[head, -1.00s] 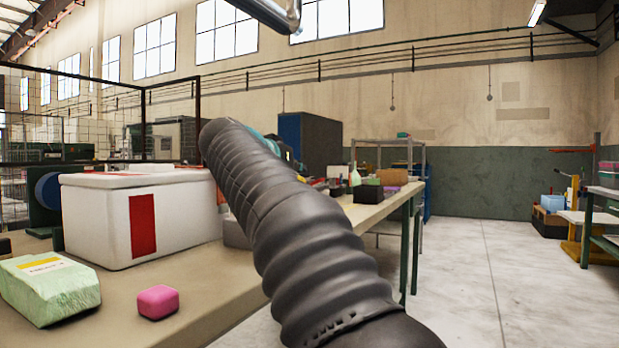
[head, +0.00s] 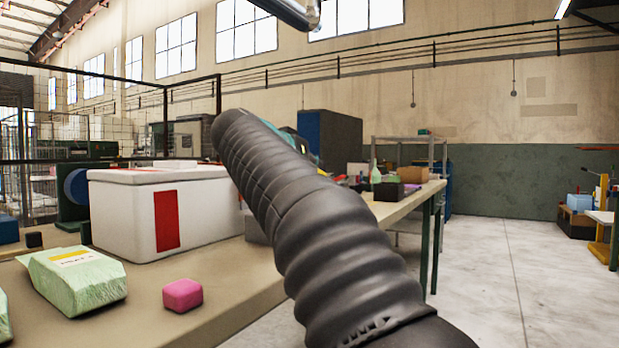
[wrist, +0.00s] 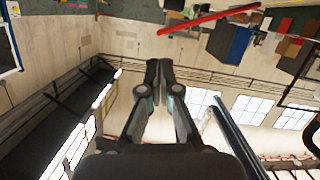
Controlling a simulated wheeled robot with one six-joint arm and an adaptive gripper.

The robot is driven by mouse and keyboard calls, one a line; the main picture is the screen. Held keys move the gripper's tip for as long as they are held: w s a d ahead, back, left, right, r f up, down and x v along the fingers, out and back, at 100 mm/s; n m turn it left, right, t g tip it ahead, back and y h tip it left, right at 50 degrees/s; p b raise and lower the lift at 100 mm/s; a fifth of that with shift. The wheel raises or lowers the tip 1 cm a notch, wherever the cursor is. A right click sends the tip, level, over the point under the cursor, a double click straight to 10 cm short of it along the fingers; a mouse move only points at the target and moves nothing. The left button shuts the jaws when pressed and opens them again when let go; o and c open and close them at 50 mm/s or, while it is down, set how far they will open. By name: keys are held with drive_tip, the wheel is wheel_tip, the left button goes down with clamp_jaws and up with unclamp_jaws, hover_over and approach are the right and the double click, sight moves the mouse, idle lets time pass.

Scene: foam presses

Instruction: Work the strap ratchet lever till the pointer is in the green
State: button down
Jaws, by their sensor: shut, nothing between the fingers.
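My gripper (wrist: 158,82) shows in the wrist view with its two dark fingertips together and nothing between them. In the head view my own dark ribbed arm hides it. I cannot make out a strap ratchet, its lever, a pointer or a green zone in either view. A long red bar (wrist: 208,18) crosses the top of the wrist view, beyond the fingertips and apart from them. I cannot tell what it belongs to.
A workbench (head: 235,303) holds a white box (head: 120,215) with a red panel, a pale green wrapped block (head: 75,285) and a pink block (head: 182,295). A wire-mesh fence stands behind at left. Open floor (head: 480,285) lies to the right.

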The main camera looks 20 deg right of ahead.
drive_tip(key=w+a+r+p, duration=0.1)
drive_tip(key=w+r+n+p, duration=0.1)
drive_tip(key=p, duration=0.1)
drive_tip(key=w+a+r+n+p, duration=0.1)
drive_tip(key=r+p, duration=0.1)
drive_tip(key=shift+w+a+g+h, duration=0.2)
drive_tip(key=shift+a+g+h, duration=0.1)
drive_tip(key=shift+a, duration=0.05)
drive_tip(key=shift+w+d, duration=0.1)
drive_tip(key=w+d+f, duration=0.3)
drive_tip(key=d+f, duration=0.2)
drive_tip(key=d, duration=0.4)
drive_tip(key=shift+w+f, duration=0.25)
drive_tip(key=shift+f, duration=0.1)
drive_tip(key=shift+d+f, duration=0.1)
